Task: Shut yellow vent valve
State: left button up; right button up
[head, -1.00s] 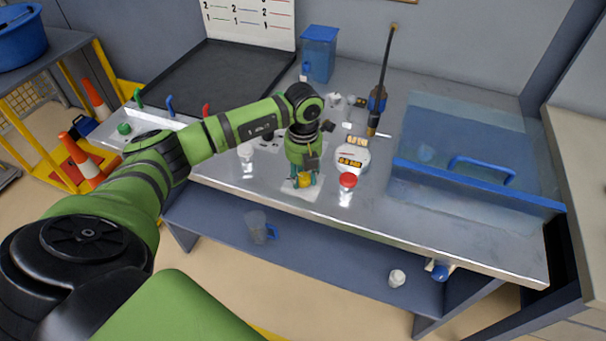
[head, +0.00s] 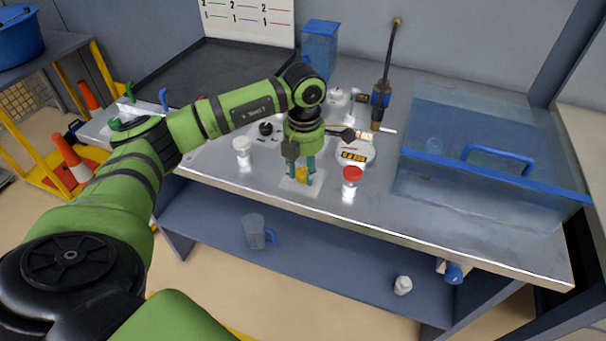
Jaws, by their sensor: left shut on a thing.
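The yellow vent valve (head: 302,174) stands on a small white plate (head: 301,188) near the front edge of the metal bench. My left gripper (head: 302,177) comes down on it from above, with its teal fingers on either side, shut on the yellow part. The fingers and palm hide some of the valve, and I cannot tell its exact turn. My right gripper is not in the head view.
A red-capped jar (head: 351,183), a white jar (head: 242,150) and a round scale (head: 355,152) stand close around my left gripper. A clear tank with a blue handle (head: 498,158) fills the right side of the bench. A jug (head: 254,232) stands on the lower shelf.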

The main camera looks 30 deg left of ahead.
pick_arm(q)
jog(key=m+b, duration=0.2)
jog(key=m, duration=0.2)
jog(key=shift+w+d+b, duration=0.15)
jog(key=shift+b, duration=0.15)
jog(key=shift+r+m+b, duration=0.1)
jog(key=shift+m+b, duration=0.6)
jog(key=shift+m, duration=1)
jog(key=o, duration=1.1)
jog(key=shift+d, duration=0.1)
jog(key=shift+o, duration=0.2)
